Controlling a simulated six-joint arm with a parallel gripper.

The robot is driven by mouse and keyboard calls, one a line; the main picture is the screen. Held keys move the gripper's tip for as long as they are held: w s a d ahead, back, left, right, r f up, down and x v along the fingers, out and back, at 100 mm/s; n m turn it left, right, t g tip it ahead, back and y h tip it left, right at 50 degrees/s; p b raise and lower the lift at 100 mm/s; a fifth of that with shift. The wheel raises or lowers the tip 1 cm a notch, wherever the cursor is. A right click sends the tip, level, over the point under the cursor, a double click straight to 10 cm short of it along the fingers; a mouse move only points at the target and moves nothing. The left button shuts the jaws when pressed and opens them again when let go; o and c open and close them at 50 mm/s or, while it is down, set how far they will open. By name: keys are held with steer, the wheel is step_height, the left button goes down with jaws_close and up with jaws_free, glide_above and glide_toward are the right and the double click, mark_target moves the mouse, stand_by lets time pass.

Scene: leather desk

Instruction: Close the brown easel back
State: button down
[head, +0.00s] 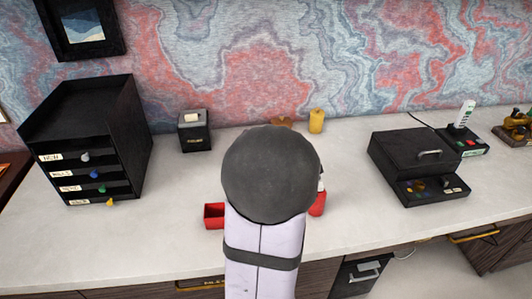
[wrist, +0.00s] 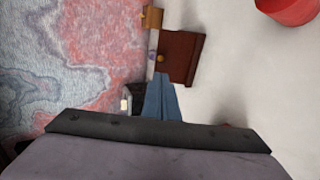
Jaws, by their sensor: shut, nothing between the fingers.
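The brown easel (head: 283,122) stands near the wall in the head view, mostly hidden behind my arm. In the wrist view its brown panel (wrist: 183,57) shows just past the fingertips, with a pale strip along its wall side. I cannot tell how far its back is folded out. My gripper (wrist: 162,78) shows in the wrist view as blue-grey fingers, shut and empty. The tips appear close to the panel's lower edge; I cannot tell whether they touch it. In the head view my arm hides the gripper.
A yellow cylinder (head: 316,120) stands right beside the easel. A black dispenser (head: 194,131) stands left of it. A red open box (head: 214,215) and a red object (head: 317,204) flank my arm. Black drawers (head: 92,140) stand left, a black handled case (head: 418,167) right.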

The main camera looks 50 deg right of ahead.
steer(key=p+x, duration=0.2)
steer(key=x, duration=1.2)
steer(key=shift+w+r+p, duration=0.1)
steer(key=shift+p, duration=0.25)
steer(key=shift+w+d+r+g+y+p, duration=0.15)
steer(key=shift+w+d+g+y+p, duration=0.3)
steer(key=shift+p, duration=0.25)
steer(key=shift+w+d+f+p, duration=0.2)
steer(key=shift+w+d+p, duration=0.1)
steer(key=shift+d+p, duration=0.05)
steer(key=x, duration=0.2)
steer(key=b+x, duration=0.1)
steer(key=x, duration=0.2)
steer(key=shift+w+d+r, duration=0.2)
steer(key=shift+r, duration=0.1)
steer(key=shift+x, duration=0.8)
steer(key=shift+w+d+f, duration=0.3)
steer(key=shift+f, duration=0.2)
steer(key=shift+w+d+f, duration=0.25)
steer(key=shift+d+f, duration=0.05)
steer(key=shift+f, duration=0.2)
